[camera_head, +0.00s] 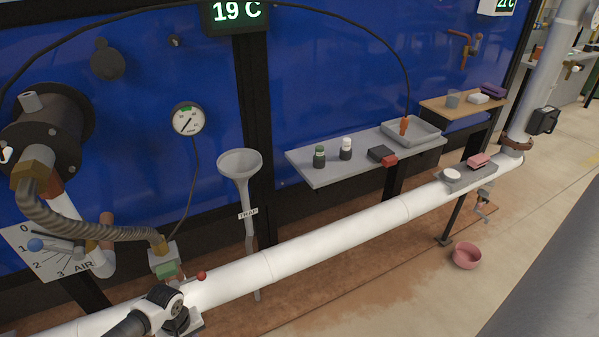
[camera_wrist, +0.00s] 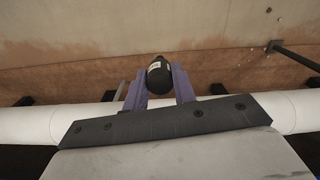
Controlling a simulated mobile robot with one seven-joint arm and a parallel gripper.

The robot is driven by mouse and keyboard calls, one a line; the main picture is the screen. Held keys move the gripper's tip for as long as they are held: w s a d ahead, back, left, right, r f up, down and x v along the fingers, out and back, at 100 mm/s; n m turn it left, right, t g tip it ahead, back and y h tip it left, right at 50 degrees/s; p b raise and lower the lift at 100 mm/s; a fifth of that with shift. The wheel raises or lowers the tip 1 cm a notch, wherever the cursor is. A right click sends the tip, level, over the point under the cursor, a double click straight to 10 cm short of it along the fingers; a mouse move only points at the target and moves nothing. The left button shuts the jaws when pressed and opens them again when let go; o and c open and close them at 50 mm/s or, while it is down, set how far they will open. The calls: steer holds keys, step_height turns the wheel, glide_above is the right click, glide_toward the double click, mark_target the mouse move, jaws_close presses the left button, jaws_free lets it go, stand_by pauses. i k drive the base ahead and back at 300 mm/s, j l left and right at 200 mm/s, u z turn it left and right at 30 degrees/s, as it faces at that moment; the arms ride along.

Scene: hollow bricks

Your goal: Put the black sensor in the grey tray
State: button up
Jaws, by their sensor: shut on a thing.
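In the wrist view, my gripper (camera_wrist: 160,82) has its purple fingers shut on a dark rounded thing with a small white label, which I take to be the black sensor (camera_wrist: 158,72). Its top shows between the fingertips; the lower part is hidden. It is held over the white pipe and the brown floor strip. In the head view, part of my arm shows at the bottom left, and I cannot make out the held thing there. The grey tray (camera_head: 425,140) is on the grey shelf at the right, far from my arm.
A funnel (camera_head: 239,163), a long white pipe (camera_head: 330,239) and a gauge (camera_head: 188,119) lie between. A pink bowl (camera_head: 467,255) is on the floor.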

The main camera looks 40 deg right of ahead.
mark_target(417, 130)
steer(key=l+z, duration=0.3)
steer(key=i+l+z, duration=0.1)
steer(key=l+z, duration=0.15)
steer(key=l, duration=0.2)
steer(key=i+l+z, duration=0.1)
steer(key=l, duration=0.35)
steer(key=i+l, duration=0.1)
steer(key=l, duration=0.3)
steer(key=i+l+z, duration=0.15)
steer(key=l, duration=0.3)
steer(key=i+l+z, duration=0.1)
steer(key=l, duration=0.3)
